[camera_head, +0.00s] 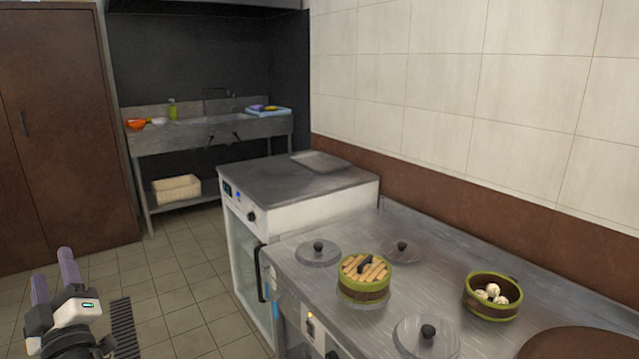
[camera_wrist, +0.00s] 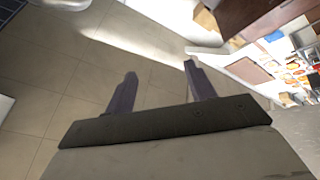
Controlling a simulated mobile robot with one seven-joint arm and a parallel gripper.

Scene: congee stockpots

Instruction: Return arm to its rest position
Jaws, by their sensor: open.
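My gripper (camera_head: 54,276) is at the lower left of the head view, held over the floor and left of the stove counter. Its two purple-grey fingers point up and stand apart with nothing between them. In the wrist view the gripper (camera_wrist: 158,85) also shows spread, empty fingers against the tiled floor. The gripper touches nothing in either view. Most of my arm is outside the head view.
The metal counter (camera_head: 455,262) holds a lidded bamboo steamer (camera_head: 362,290), an open steamer (camera_head: 478,309) with white buns, and several pot lids. A white oven unit (camera_head: 310,215) and a sink (camera_head: 210,135) stand behind.

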